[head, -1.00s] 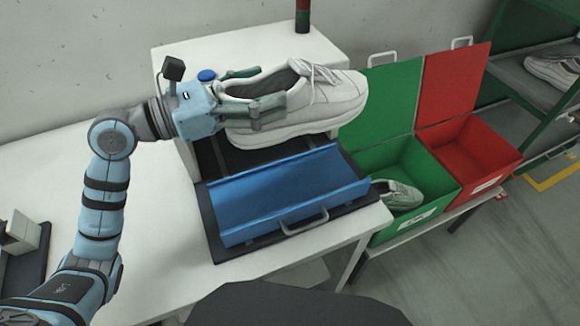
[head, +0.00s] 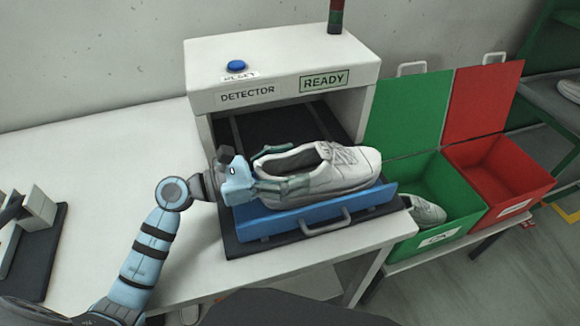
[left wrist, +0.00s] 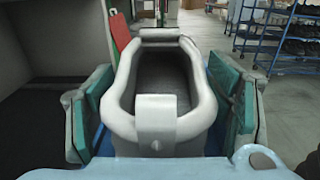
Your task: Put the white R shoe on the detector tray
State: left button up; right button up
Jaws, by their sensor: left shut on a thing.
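The white shoe (head: 343,168) is in my left gripper (head: 285,168), toe pointing right. The gripper is shut on its heel end, with one finger on each side. The shoe is over the blue detector tray (head: 277,223), low against it; I cannot tell if the sole touches. In the left wrist view the shoe's opening (left wrist: 160,85) lies between the two green finger pads. No R mark shows on the shoe. The tray sits in front of the white detector (head: 200,95), which reads READY. My right gripper is not in view.
A green bin (head: 437,190) with another shoe (head: 424,212) inside and a red bin (head: 510,180) stand open at the right. A blue button (head: 236,66) is on top of the detector. The table's left part (head: 110,140) is mostly clear.

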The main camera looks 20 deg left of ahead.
pick_arm(q)
jog(key=o, duration=1.5)
jog(key=shift+w+f, duration=0.1)
jog(key=shift+f, duration=0.05)
jog(key=o, duration=0.4)
jog(key=shift+o, duration=0.2)
jog(key=shift+r, duration=0.2)
jog(key=shift+s+a+f, duration=0.15)
jog(key=shift+s+a, duration=0.05)
jog(key=shift+a, duration=0.15)
jog(key=b+v, duration=0.1)
jog(key=v, duration=0.9)
jog(key=shift+s+a+b, duration=0.2)
jog(key=shift+s+b, duration=0.05)
jog(key=shift+b, duration=0.1)
jog(key=shift+s+a, duration=0.1)
jog(key=shift+a, duration=0.2)
